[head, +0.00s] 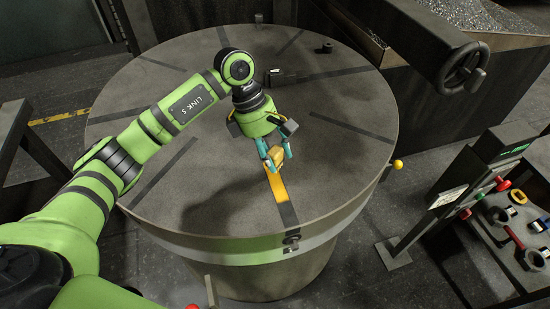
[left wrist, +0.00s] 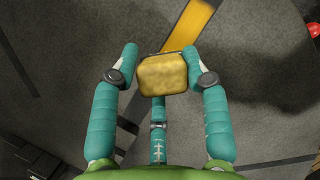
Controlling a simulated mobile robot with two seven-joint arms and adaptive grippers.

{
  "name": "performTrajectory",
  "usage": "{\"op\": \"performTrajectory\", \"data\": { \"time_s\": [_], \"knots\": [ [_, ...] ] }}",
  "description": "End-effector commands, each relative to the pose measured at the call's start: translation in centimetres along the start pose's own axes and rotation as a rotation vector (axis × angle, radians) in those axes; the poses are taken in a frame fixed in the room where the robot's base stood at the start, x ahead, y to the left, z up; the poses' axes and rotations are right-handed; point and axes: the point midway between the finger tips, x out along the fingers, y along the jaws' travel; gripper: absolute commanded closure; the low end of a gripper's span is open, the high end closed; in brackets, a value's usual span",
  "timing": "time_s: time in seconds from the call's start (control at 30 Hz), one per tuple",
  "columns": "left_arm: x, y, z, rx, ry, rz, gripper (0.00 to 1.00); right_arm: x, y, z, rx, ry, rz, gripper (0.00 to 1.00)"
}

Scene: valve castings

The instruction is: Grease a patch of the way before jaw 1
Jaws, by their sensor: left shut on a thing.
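My left gripper (head: 276,157) is over the front half of the round grey table (head: 190,75). Its teal fingers are shut on a yellow pad (head: 271,163), which also shows between the fingers in the left wrist view (left wrist: 163,75). A dark radial way (head: 289,216) runs to the table's front edge. A yellow patch (head: 279,188) covers part of this way, just in front of the pad. The patch shows beyond the pad in the left wrist view (left wrist: 192,25). Whether the pad touches the table I cannot tell. Which part is jaw 1 I cannot tell.
Other dark ways cross the table top. A dark block (head: 274,78) and a small dark piece (head: 325,47) stand toward the back. A yellow knob (head: 397,164) is at the right rim. A stand with coloured parts (head: 516,196) is at the right.

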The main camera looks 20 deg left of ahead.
Motion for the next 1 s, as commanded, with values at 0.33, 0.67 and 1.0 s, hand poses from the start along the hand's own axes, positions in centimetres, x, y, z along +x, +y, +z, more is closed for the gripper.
{"op": "performTrajectory", "data": {
  "time_s": [0.33, 0.67, 1.0],
  "knots": [
    [-3.3, -0.3, 0.8, -0.008, 0.000, 0.001, 0.80, -1.7, -0.3, -2.8, 0.005, 0.044, -0.004, 0.60],
    [-5.2, -0.6, 1.4, -0.012, -0.001, 0.002, 0.80, -2.5, -0.9, -2.1, 0.007, 0.031, -0.012, 0.60],
    [-5.2, -0.6, 1.3, -0.012, -0.001, 0.001, 0.80, -2.5, -0.6, -1.6, 0.004, 0.023, -0.008, 0.60]
  ]
}}
